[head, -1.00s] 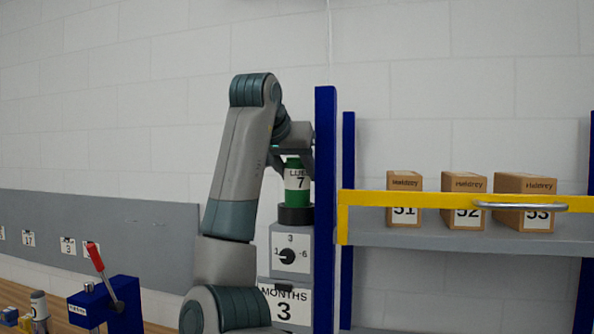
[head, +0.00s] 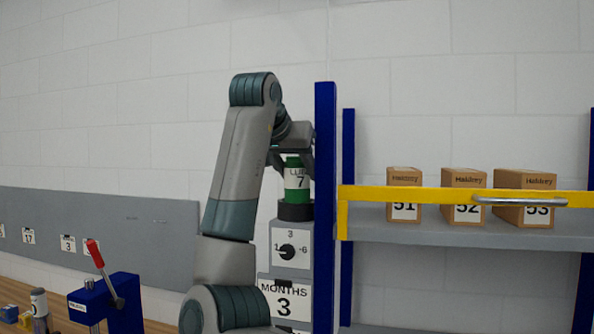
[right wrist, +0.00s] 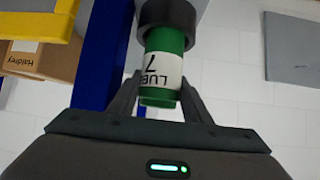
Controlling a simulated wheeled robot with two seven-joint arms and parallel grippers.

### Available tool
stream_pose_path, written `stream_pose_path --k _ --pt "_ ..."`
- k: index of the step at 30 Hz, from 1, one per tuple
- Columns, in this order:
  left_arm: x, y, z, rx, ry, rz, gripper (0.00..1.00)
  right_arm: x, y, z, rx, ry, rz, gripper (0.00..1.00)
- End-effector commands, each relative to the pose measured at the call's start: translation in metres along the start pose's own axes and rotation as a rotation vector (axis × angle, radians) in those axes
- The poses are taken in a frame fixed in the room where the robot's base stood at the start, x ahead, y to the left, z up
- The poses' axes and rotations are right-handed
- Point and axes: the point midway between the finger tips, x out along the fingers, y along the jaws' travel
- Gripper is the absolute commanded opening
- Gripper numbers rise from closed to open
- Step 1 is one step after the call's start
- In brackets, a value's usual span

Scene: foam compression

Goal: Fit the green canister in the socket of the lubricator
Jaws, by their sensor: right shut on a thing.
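The green canister (head: 297,196), with a white label reading 7, stands upright at the black ring-shaped socket (head: 296,212) on top of the grey lubricator (head: 304,248). The lubricator has a dial and a MONTHS 3 sign. My right gripper (head: 292,158) reaches down from above and is shut on the canister's upper part. In the right wrist view the canister (right wrist: 162,67) sits between the fingers (right wrist: 160,98), its far end meeting the dark socket (right wrist: 168,18). How deep it sits inside is hidden. My left gripper is not in view.
A blue post (head: 325,210) stands close right of the lubricator. A shelf with a yellow rail (head: 440,195) holds boxes 51 (head: 404,179), 52 (head: 466,181) and 53 (head: 526,182). A blue device with a red lever (head: 95,254) stands at lower left.

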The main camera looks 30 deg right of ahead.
Motion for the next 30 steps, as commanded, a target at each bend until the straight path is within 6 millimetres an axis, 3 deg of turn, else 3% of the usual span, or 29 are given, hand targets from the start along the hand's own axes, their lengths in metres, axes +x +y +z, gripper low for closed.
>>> stream_pose_path --k 28,29,30 --pt "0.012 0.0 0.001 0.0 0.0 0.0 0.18 0.009 0.0 0.013 0.0 0.001 0.0 0.16" --pt "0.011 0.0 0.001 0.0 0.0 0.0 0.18 0.008 0.0 0.013 0.0 0.001 0.0 0.49" --pt "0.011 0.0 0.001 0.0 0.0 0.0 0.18 0.008 0.0 0.012 0.0 0.001 0.0 0.59"
